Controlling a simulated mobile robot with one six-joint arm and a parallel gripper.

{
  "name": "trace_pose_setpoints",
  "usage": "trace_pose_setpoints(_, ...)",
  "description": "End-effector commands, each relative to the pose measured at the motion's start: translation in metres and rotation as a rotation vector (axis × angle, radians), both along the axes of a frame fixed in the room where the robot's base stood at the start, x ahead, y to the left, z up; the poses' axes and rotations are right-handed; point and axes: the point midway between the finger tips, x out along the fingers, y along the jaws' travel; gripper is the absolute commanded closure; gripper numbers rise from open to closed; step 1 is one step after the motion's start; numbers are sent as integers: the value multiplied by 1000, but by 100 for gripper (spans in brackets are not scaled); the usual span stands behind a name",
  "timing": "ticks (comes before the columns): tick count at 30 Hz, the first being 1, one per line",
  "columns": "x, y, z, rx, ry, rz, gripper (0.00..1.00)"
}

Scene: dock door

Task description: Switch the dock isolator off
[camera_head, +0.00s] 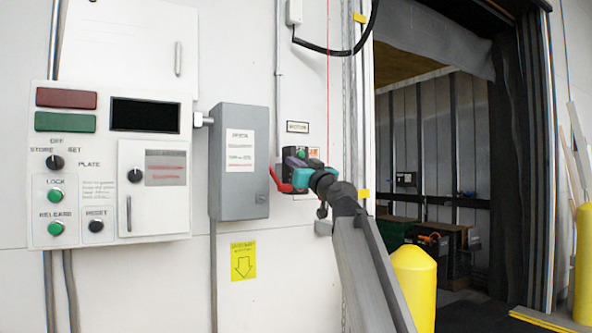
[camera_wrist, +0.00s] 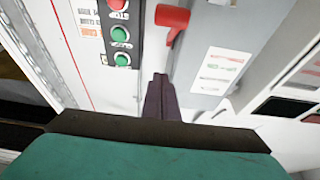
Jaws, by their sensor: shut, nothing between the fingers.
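The dock isolator is a grey box (camera_head: 238,165) on the white wall, with a red handle (camera_head: 280,183) on its right side. The handle slants down and out from the box, its end partly hidden near my gripper. In the wrist view the red handle (camera_wrist: 172,18) is at the top, beside the grey box (camera_wrist: 215,65). My gripper (camera_wrist: 160,78) is shut and empty, its dark fingertips a little below the handle in that view, with a gap showing. In the head view my gripper's teal body (camera_head: 300,178) is right of the box; contact cannot be told there.
A dark button station (camera_wrist: 118,30) with red and green buttons is close to the fingers. A control panel (camera_head: 110,215) is left of the isolator. A yellow bollard (camera_head: 414,280) stands near the open dock doorway at right. A yellow arrow label (camera_head: 243,261) is below the box.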

Motion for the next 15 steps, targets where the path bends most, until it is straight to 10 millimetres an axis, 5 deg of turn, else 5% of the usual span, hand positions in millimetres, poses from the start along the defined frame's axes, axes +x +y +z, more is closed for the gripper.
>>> trace_pose_setpoints(15,2,11,-27,-1,1,10,100)
